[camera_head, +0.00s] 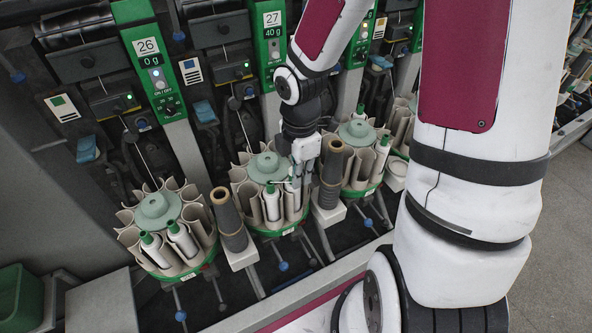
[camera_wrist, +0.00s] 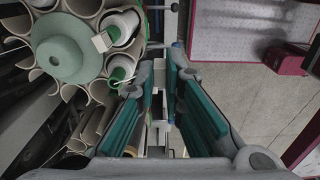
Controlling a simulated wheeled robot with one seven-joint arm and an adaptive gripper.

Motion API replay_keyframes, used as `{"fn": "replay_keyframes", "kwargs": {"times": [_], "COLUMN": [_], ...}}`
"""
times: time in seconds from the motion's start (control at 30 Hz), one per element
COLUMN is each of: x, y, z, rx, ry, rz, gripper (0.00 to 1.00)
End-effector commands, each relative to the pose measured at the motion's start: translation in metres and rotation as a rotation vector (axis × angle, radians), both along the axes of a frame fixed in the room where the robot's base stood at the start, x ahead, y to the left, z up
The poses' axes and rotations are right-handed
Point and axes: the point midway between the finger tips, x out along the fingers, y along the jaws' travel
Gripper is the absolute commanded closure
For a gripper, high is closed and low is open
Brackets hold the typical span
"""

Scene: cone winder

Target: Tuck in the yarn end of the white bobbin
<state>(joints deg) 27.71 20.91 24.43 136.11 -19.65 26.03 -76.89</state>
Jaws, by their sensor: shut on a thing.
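The white bobbin (camera_wrist: 120,70) stands green tip up in an outer pocket of the round magazine (camera_wrist: 45,88), at upper left in the wrist view. In the head view a white bobbin (camera_head: 272,206) shows at the front of the middle magazine. A thin pale yarn end (camera_wrist: 118,83) runs from the bobbin's top toward my gripper. My gripper (camera_wrist: 164,75) is just right of the bobbin, its teal fingers close together on the yarn end; the exact grip spot is too small to see. In the head view my gripper (camera_head: 298,178) points down over the middle magazine's right side.
A second white bobbin (camera_wrist: 122,26) stands in the neighbouring pocket. Other magazines stand left (camera_head: 158,208) and right (camera_head: 357,133). Brown-topped dark cones (camera_head: 229,218) and (camera_head: 332,170) stand upright beside the middle magazine. Green winder panels (camera_head: 151,60) rise behind. Open floor (camera_wrist: 250,90) lies right in the wrist view.

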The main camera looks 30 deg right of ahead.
Motion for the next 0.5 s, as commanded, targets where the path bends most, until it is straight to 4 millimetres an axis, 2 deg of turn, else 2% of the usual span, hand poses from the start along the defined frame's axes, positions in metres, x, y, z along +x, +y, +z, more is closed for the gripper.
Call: {"fn": "replay_keyframes", "kwargs": {"times": [0.5], "x": [-0.001], "y": [0.0], "z": [0.019], "rx": [0.0], "ry": [0.0], "rz": [0.0], "gripper": [0.99]}}
